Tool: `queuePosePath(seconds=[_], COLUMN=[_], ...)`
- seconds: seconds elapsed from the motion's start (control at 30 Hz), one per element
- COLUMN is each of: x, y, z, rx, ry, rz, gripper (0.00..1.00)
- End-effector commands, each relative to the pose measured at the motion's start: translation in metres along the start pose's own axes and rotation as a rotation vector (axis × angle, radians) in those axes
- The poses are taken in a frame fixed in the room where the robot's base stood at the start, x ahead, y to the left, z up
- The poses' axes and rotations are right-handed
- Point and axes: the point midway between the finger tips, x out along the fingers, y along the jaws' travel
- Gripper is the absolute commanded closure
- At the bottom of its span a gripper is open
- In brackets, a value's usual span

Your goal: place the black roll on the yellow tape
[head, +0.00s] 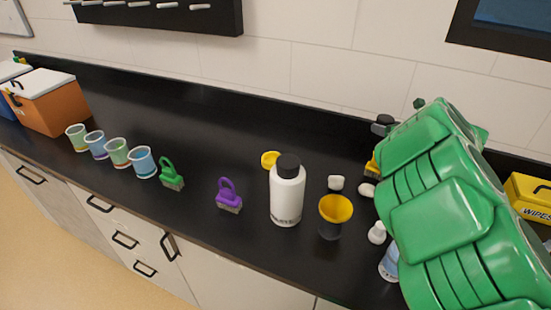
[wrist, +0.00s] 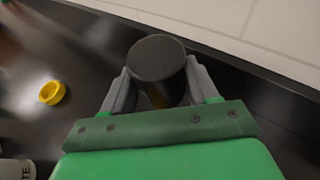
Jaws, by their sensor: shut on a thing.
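My gripper (wrist: 158,84) is shut on the black roll (wrist: 157,58), which sits between its two grey fingers in the wrist view. In the head view the black roll (head: 383,123) is near the back wall, beside my green arm, and looks raised above the counter. A yellow ring, seemingly the yellow tape (head: 270,160), lies flat behind the white bottle. It also shows apart and to the left of the roll in the wrist view (wrist: 52,92). Another yellow patch (head: 373,165) shows below the roll, mostly hidden by my arm; I cannot tell what it is.
A white bottle (head: 287,195) with a black cap and a yellow-and-black cup (head: 335,213) stand in front. Purple (head: 228,196) and green (head: 171,174) brushes, several cups and an orange box (head: 48,105) are left. Small white items lie near my arm. The counter behind the brushes is clear.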

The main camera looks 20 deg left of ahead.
Motion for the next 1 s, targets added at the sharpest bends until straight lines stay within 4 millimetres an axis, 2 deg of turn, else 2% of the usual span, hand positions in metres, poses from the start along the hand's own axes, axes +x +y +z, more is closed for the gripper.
queuePosePath(seconds=[0.03,0.3,0.5,0.7,0.83,1.0], x=[0.011,0.055,0.077,0.089,0.092,0.094], y=[0.02,0.119,0.199,0.271,0.304,0.326], z=[0.006,0.027,0.04,0.046,0.05,0.05], rx=[-0.017,-0.101,-0.166,-0.225,-0.254,-0.272], ry=[-0.001,0.004,0.004,0.01,0.01,0.012], rz=[0.041,0.239,0.393,0.528,0.589,0.629], gripper=[0.75,0.75,0.75,0.75,0.75,0.75])
